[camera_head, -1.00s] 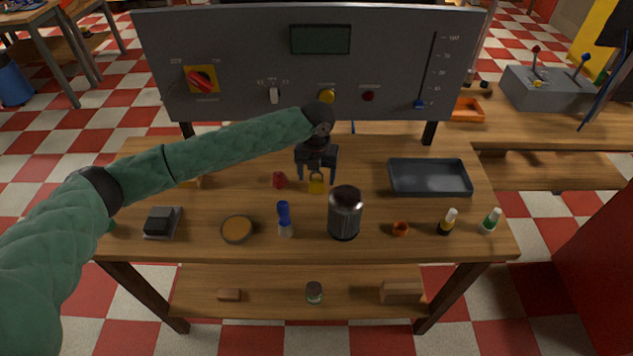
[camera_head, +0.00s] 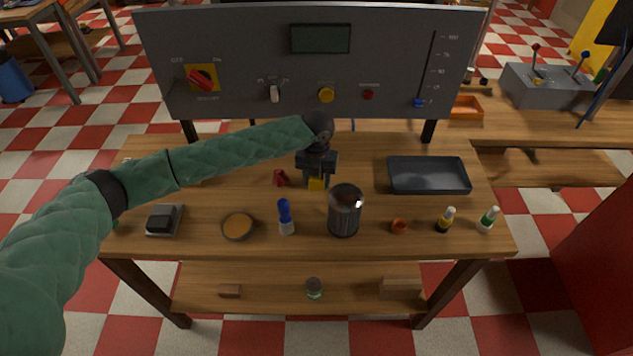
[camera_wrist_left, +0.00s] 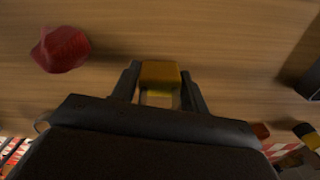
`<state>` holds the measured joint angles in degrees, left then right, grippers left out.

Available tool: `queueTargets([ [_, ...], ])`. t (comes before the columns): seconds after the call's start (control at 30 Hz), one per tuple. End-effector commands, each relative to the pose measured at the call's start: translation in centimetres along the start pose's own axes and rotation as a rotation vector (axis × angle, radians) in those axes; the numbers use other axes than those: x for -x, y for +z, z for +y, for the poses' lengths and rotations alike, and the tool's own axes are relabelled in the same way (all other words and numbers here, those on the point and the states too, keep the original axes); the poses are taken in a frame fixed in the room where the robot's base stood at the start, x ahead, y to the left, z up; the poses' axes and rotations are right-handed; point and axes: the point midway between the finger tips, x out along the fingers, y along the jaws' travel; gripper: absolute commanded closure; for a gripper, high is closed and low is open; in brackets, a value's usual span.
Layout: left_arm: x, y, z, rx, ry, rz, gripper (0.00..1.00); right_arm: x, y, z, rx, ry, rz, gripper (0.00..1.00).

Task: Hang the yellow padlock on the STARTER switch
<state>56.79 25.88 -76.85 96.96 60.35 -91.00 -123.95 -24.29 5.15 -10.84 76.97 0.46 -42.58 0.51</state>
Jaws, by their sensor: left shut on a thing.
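The yellow padlock (camera_head: 316,184) is between the fingers of my left gripper (camera_head: 317,181), low over the middle of the bench. In the left wrist view the padlock (camera_wrist_left: 160,76) sits between both fingertips, and my left gripper (camera_wrist_left: 160,88) is shut on it. I cannot tell whether it touches the tabletop. A red and yellow rotary switch (camera_head: 202,78) is at the left of the grey panel; its label is too small to read surely, so I cannot tell if it is the STARTER switch. My right gripper is not in view.
A red object (camera_head: 280,178) lies just left of the padlock. A dark cylindrical canister (camera_head: 345,211) stands close in front of it. A dark tray (camera_head: 429,188) is at the right. The grey panel (camera_head: 240,50) rises along the back edge.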

Motion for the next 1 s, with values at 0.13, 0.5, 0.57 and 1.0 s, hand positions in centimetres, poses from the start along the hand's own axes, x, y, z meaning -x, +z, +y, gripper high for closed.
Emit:
queueTargets([
  [0.13, 0.1, 0.0, 0.0, 0.000, 0.000, -0.001, 0.80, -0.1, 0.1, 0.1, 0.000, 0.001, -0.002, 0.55],
  [0.5, 4.5, 0.1, 0.0, -0.001, 0.000, -0.004, 0.80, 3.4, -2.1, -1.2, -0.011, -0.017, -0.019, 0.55],
  [0.57, 5.6, 0.1, 0.0, 0.000, -0.001, -0.003, 0.80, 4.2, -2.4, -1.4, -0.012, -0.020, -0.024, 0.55],
  [1.0, 10.0, 0.1, 0.0, 0.000, -0.001, 0.000, 0.80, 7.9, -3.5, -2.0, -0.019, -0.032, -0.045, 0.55],
])
